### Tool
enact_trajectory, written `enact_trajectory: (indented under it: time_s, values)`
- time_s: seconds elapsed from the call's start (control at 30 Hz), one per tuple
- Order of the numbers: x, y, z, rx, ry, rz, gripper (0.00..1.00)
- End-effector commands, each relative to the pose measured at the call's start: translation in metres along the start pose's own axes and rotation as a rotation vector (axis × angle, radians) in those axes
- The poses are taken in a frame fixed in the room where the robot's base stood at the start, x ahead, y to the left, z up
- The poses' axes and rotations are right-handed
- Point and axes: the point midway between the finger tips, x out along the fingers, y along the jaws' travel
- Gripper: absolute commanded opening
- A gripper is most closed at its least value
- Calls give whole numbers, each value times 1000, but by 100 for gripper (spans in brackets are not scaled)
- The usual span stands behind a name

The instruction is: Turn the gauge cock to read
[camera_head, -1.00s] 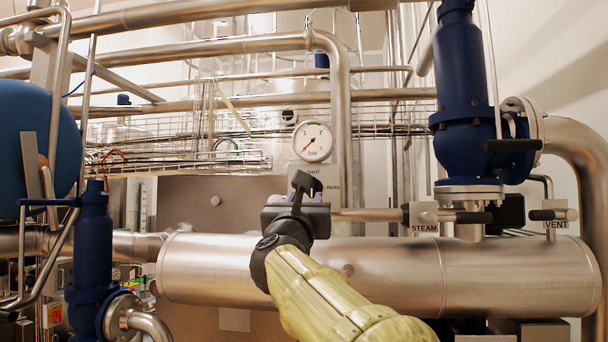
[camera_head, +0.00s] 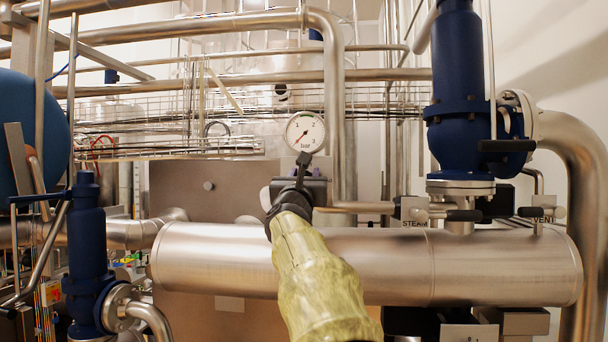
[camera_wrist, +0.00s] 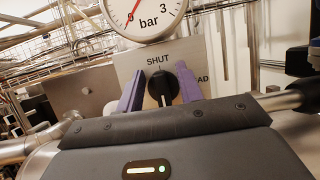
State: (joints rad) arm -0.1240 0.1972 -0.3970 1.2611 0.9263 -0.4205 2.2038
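The round white pressure gauge (camera_head: 305,132) is above my gripper in the head view. It also shows at the top of the wrist view (camera_wrist: 145,12), its red needle pointing low, near 0. Below it in the wrist view is a plate (camera_wrist: 130,62) marked SHUT, with a partly covered label ending in "AD" at right. The black gauge cock knob (camera_wrist: 162,88) is on this plate, its pale line roughly upright toward SHUT. My gripper (camera_wrist: 159,86) is open, with one purple finger on each side of the knob; contact is unclear. In the head view my gripper (camera_head: 300,188) hides the cock.
A large horizontal steel cylinder (camera_head: 380,268) lies below my gripper. To the right are the STEAM handle (camera_head: 465,215), the VENT handle (camera_head: 530,212) and a blue valve (camera_head: 460,90). A vertical steel pipe (camera_head: 337,100) stands close beside the gauge.

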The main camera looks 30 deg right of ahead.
Motion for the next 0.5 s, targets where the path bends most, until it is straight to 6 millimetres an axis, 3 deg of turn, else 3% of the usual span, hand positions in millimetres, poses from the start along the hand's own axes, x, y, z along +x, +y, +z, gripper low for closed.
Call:
enact_trajectory:
  time_s: [0.03, 0.2, 0.5]
  values:
    - [0, 0, 0, 0, 0, 0, 30]
    - [0, 0, -1, -1, 2, 1, 0]
    - [0, 1, -5, -2, 9, 2, 0]
